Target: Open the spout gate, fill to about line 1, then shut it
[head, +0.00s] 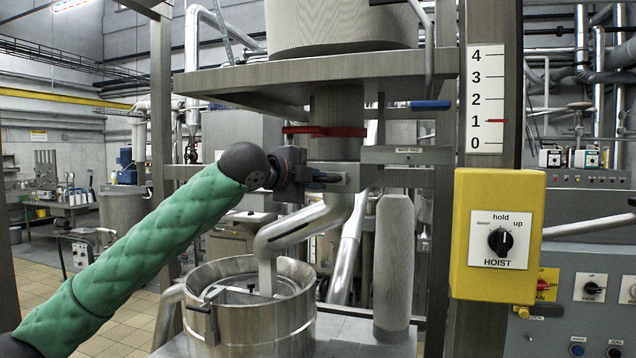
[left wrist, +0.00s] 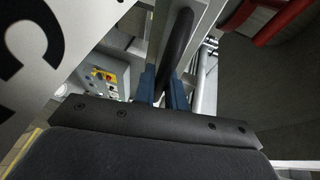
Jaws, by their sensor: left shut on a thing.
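My left gripper (head: 298,172), on the green-sleeved arm, is at the spout gate below the red lever (head: 325,131). In the left wrist view its blue fingers (left wrist: 163,90) are shut on a dark bar (left wrist: 178,48), which seems to be the gate handle. The bent metal spout (head: 300,228) runs down over an open steel vessel (head: 255,325). A pale upright strip hangs below the spout mouth; I cannot tell whether it is flowing material. The level scale (head: 487,98) reads 0 to 4, with a red mark at 1. My right gripper is not in view.
A ribbed hopper (head: 340,28) sits on the shelf above. A blue handle (head: 430,105) and a small tag plate (head: 407,155) are right of the gate. A yellow hoist box (head: 497,235) is on the post, its knob at hold. A grey cylinder (head: 394,265) stands beside the vessel.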

